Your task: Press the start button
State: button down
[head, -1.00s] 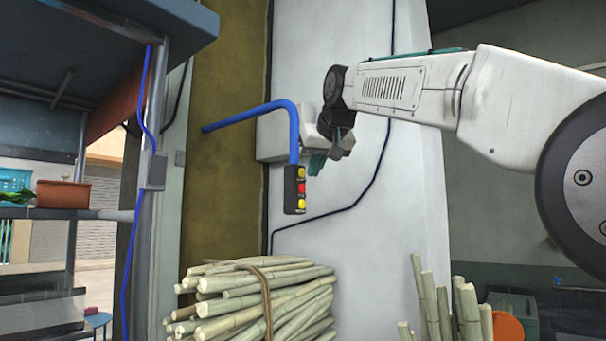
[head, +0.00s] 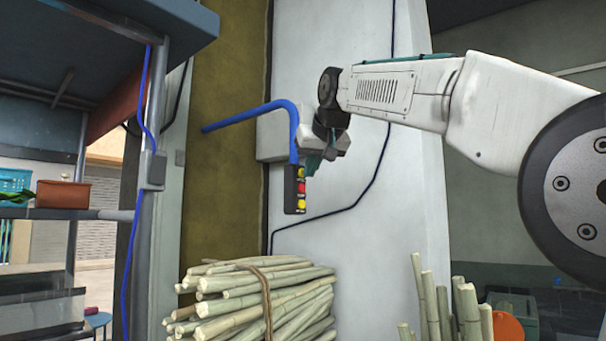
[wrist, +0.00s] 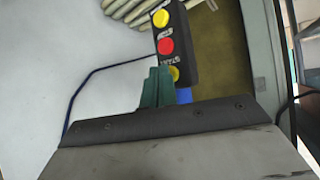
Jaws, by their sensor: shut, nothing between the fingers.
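A dark control box (head: 290,205) hangs from the end of a bent blue pipe (head: 250,116). It has a yellow button at the top, a red button (head: 301,185) in the middle and another yellow button at the bottom. In the wrist view the box appears inverted, with a yellow button (wrist: 160,18), the red button (wrist: 166,46) and the pipe-end yellow button (wrist: 174,74). My gripper (wrist: 158,72) has green fingers, shut and empty. Their tips overlap the edge of the pipe-end yellow button; contact cannot be told.
A tied bundle of cane (head: 250,300) lies below the box, and more cane (head: 430,300) stands to the right. A pale wall (head: 350,215) with a dark cable is behind. A shelf with a brown bin (head: 62,195) is at the left.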

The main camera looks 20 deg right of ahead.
jog(key=shift+w+a, duration=0.15)
jog(key=shift+w, duration=0.05)
jog(key=shift+s, duration=0.1)
dwell(0.4)
jog(key=shift+s+d, duration=0.5)
jog(key=shift+s, duration=0.1)
jog(key=shift+s+d, duration=0.1)
jog(key=shift+s+d, duration=0.7)
jog(key=shift+s, duration=0.3)
jog(key=shift+s+d, duration=0.7)
jog(key=shift+s, duration=0.25)
